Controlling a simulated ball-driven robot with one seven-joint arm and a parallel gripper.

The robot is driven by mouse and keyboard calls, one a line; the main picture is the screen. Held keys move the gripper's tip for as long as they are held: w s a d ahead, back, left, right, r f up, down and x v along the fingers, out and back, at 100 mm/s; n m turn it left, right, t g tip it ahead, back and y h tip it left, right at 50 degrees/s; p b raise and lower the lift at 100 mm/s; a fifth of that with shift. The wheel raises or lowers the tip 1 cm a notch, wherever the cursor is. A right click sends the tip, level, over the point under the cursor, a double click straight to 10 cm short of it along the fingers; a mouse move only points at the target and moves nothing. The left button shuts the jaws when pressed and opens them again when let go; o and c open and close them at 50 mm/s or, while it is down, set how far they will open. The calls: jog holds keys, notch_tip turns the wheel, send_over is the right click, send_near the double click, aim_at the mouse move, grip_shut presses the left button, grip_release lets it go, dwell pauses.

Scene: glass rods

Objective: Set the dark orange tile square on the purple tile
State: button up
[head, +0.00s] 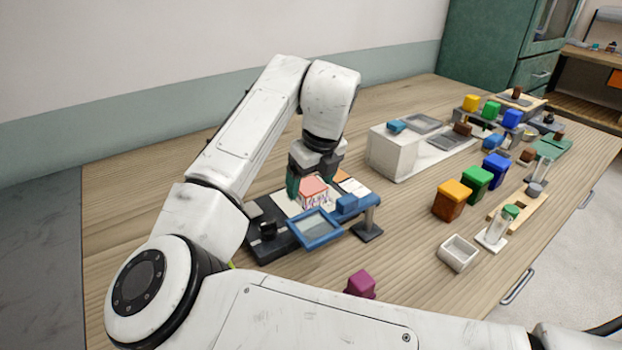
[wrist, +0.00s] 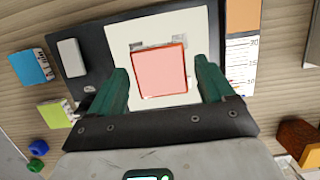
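My gripper (wrist: 164,82) is open, its green fingers apart on either side of a pink-red square (wrist: 158,73) on a white sheet (wrist: 121,36); I cannot tell its height above it. The pink-red square also shows in the head view (head: 314,187), beneath my gripper (head: 310,190). A flat orange piece (wrist: 243,14) lies right of the sheet in the wrist view; I cannot tell if it is the dark orange tile. A purple-magenta block (head: 360,284) stands near the table's front in the head view. No flat purple tile is clearly visible.
Orange (head: 452,199), green (head: 477,181) and blue (head: 496,167) bins and a white tray (head: 458,252) are to the right. Wood between panel and bins is mostly clear.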

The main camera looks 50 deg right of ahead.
jog(key=shift+o, duration=0.7)
jog(key=p+v, duration=0.1)
jog(key=v, duration=0.9)
jog(key=shift+r, duration=0.4)
jog(key=shift+s, duration=0.1)
